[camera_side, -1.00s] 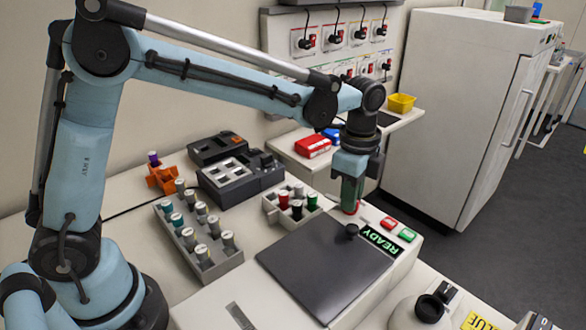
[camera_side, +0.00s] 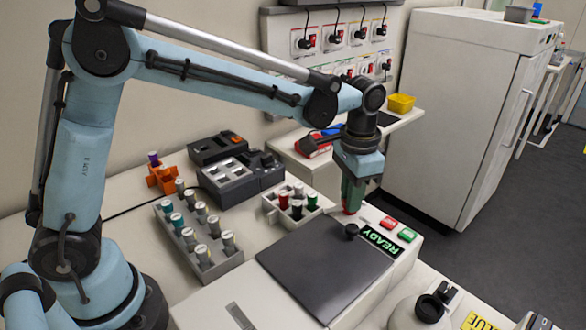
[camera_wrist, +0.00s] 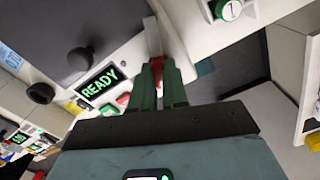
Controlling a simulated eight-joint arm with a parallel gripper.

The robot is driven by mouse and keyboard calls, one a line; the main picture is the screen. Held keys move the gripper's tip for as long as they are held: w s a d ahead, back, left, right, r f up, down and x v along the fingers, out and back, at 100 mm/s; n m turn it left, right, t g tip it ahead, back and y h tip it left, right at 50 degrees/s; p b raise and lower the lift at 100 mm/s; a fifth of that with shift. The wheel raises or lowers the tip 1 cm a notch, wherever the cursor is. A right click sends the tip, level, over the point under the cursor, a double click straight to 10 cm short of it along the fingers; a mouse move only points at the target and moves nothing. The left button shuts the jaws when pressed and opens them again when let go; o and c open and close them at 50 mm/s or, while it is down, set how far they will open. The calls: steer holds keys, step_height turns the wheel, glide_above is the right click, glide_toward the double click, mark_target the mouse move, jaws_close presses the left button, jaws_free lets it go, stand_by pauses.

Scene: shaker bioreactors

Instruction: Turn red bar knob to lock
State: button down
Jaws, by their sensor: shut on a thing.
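The red bar knob (camera_side: 350,210) is on the white machine's top, beside the dark lid's far corner; only its lower part shows below my fingers. My gripper (camera_side: 352,204) points down at it and is shut on it. In the wrist view the red knob (camera_wrist: 158,68) sits between the two green fingertips of my gripper (camera_wrist: 160,75). Most of the knob is hidden by the fingers, and I cannot tell its exact angle.
The dark lid (camera_side: 310,285) with a round black knob (camera_side: 351,231) lies beside my gripper. A display (camera_side: 382,240) reads READY, next to red (camera_side: 389,222) and green (camera_side: 407,235) buttons. A vial rack (camera_side: 292,204) stands left of my gripper.

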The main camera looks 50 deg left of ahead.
steer(key=shift+n, duration=2.3)
steer(key=c, duration=1.1)
jaws_free()
steer(key=shift+c, duration=0.2)
step_height(320, 180, up, 12)
